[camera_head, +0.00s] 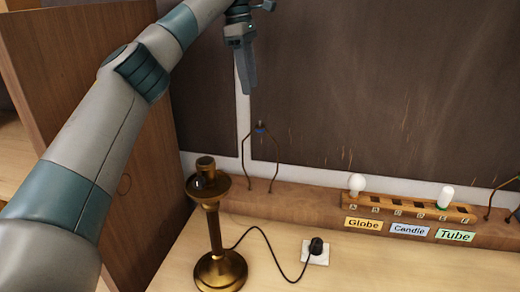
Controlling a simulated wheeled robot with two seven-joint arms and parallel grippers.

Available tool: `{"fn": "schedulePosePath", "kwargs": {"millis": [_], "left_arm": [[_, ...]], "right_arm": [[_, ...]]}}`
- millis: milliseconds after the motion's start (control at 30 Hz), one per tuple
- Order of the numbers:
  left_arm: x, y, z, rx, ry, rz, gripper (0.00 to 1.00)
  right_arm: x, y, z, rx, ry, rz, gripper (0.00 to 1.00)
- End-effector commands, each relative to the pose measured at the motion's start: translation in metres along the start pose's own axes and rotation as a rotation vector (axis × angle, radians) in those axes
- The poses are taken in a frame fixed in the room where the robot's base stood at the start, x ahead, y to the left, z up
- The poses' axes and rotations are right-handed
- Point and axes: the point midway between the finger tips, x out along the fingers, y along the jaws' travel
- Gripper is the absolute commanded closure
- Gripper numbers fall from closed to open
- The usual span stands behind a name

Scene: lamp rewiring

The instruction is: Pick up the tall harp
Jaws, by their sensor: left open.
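A tall harp (278,158), a thin dark wire loop with a small blue spot at its top, stands upright on the wooden ledge left of centre. Part of a second wire harp (489,205) shows at the right edge; it is cut off by the frame, so I cannot compare its full height. My left gripper (250,92) is open and empty, pointing down above the tall harp and apart from it. The gap between its fingers is hard to make out from this side. My right gripper is not in view.
A brass lamp (212,222) stands on the light table, its cord running to a black plug (316,246) on a white outlet. A wooden bulb rack (408,208) with Globe, Candle and Tube labels sits at right. A brown panel (75,70) stands at left.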

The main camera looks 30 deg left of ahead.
Motion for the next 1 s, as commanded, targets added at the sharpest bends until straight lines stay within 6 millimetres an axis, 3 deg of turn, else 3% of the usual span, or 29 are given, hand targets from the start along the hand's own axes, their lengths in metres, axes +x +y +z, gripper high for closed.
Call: {"fn": "schedulePosePath", "kwargs": {"millis": [200,467,1000], "left_arm": [[0.000,0.000,0.000,0.000,0.000,0.000,0.56],[0.015,0.000,-0.001,0.001,0.001,-0.003,0.56],[0.103,0.000,0.001,0.000,0.000,-0.003,0.56]], "right_arm": [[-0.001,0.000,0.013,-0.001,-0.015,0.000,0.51],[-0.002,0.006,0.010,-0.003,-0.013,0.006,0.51],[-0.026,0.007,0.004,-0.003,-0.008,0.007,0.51]]}}
